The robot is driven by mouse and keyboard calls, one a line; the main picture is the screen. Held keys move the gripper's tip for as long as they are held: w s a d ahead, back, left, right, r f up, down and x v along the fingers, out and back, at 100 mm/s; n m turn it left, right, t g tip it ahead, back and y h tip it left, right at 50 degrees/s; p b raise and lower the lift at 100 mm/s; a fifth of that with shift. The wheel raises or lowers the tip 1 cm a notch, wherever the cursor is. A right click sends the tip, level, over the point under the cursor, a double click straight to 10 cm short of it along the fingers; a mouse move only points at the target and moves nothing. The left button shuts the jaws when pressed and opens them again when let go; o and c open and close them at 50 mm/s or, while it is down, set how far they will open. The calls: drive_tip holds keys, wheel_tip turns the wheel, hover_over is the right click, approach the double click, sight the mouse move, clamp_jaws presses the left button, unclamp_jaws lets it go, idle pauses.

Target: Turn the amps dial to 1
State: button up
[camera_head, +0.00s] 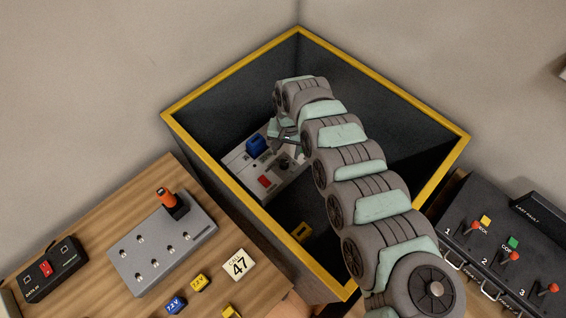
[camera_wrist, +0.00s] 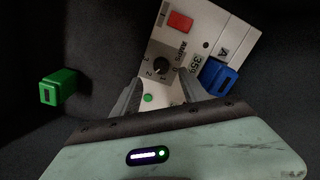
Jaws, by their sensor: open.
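The amps dial (camera_wrist: 160,65) is a round black knob on a pale panel (camera_wrist: 225,42), with printed numbers around part of it and an AMPS label beside it. Which number its pointer faces is too small to tell. My gripper (camera_wrist: 159,82) is open, with its two fingers pointing toward the dial from either side. The dial shows just beyond the fingertips, and I cannot tell whether they touch it. In the head view the panel (camera_head: 235,160) lies deep in a dark bin, and my gripper (camera_head: 284,140) is partly hidden by my arm.
On the panel are a red piece (camera_wrist: 180,22), a blue block (camera_wrist: 218,76), a small display and a green light (camera_wrist: 148,98). A green block (camera_wrist: 58,87) lies left of it. The yellow-rimmed bin walls (camera_head: 225,70) surround my arm. A wooden bench (camera_head: 120,215) stands at left.

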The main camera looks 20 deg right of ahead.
sight(285, 163)
drive_tip(key=f+b, duration=0.1)
drive_tip(key=f, duration=0.3)
drive_tip(key=f+b, duration=0.1)
drive_tip(key=f, duration=0.3)
drive_tip(key=shift+w+a, duration=0.1)
drive_tip(key=shift+a, duration=0.1)
drive_tip(key=shift+r, duration=0.1)
clamp_jaws()
